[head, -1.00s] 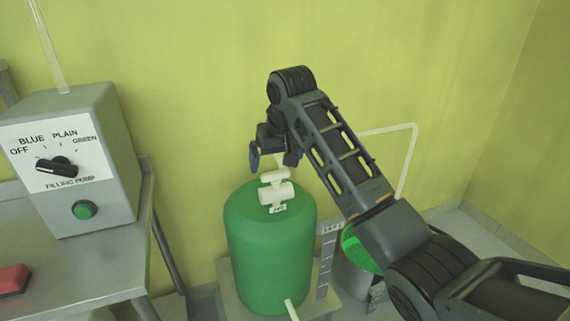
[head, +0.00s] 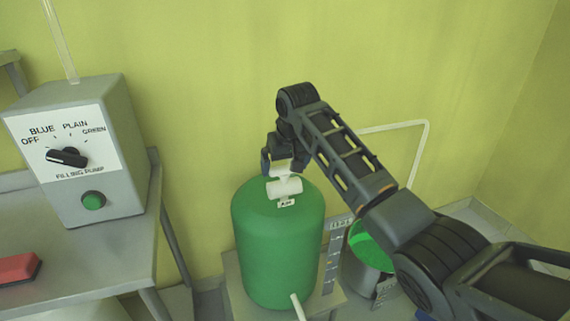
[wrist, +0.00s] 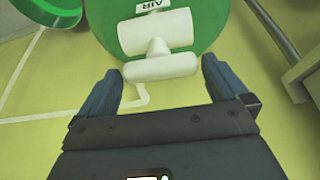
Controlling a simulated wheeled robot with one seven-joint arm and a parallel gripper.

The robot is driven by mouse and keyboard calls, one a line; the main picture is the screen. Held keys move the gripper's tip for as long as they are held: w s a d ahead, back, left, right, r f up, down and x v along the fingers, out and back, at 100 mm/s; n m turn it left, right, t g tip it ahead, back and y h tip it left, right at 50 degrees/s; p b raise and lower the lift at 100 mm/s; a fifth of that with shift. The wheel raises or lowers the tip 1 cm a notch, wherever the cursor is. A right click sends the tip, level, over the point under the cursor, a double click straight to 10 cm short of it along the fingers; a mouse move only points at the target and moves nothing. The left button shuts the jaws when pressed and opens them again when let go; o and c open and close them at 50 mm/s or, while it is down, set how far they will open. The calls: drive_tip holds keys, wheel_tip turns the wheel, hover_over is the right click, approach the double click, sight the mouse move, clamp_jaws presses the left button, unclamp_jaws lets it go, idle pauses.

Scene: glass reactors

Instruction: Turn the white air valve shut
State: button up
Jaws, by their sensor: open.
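The white air valve (head: 284,187) sits on top of the green tank (head: 278,245), with a small label reading AIR in front of it. In the wrist view the valve body (wrist: 156,32) shows against the green tank top, and its white bar handle (wrist: 160,67) lies crosswise between my fingers. My gripper (head: 281,160) is above the valve, pointing down. In the wrist view my gripper (wrist: 161,85) is open, with one dark finger at each end of the handle. A small gap shows at each side, so I cannot see it touching.
A grey filling pump box (head: 75,150) with a black dial and green button stands on the metal table (head: 85,255) at left. A red block (head: 15,269) lies there. A second green-topped container (head: 370,250) stands right of the tank, with a white pipe (head: 420,150) behind.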

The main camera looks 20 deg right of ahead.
drive_tip(key=c, duration=0.8)
